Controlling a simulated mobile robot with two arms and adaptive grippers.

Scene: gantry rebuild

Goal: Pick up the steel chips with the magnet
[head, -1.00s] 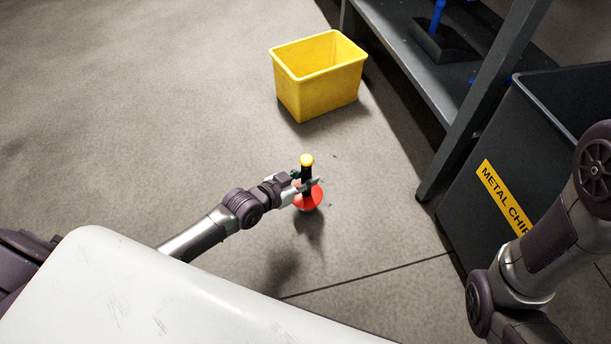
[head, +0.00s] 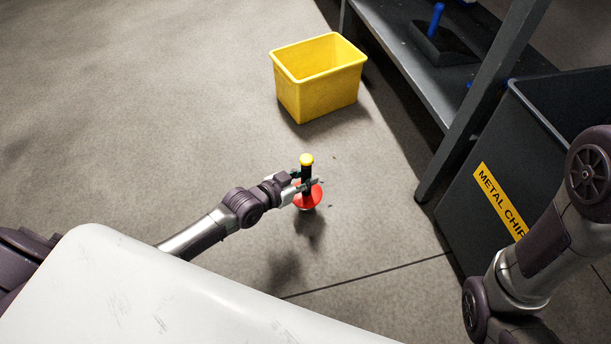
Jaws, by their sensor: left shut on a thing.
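The magnet (head: 307,195) has a red disc, a black handle and a yellow knob on top. It stands about upright over the floor in the middle of the head view. My left gripper (head: 306,184) is shut on its black handle. A shadow lies just below the disc; I cannot tell whether the disc touches the floor. A few tiny dark specks, perhaps steel chips (head: 330,206), lie on the floor beside the disc. The underside of the disc is hidden. My right arm shows at the right edge, but its gripper is out of view.
An empty-looking yellow bin (head: 318,92) stands on the floor behind the magnet. A dark bin labelled METAL CHIP (head: 470,205) stands at the right. A grey metal shelf (head: 410,60) holding a blue-handled tool (head: 437,30) is at the back right. The floor at left is clear.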

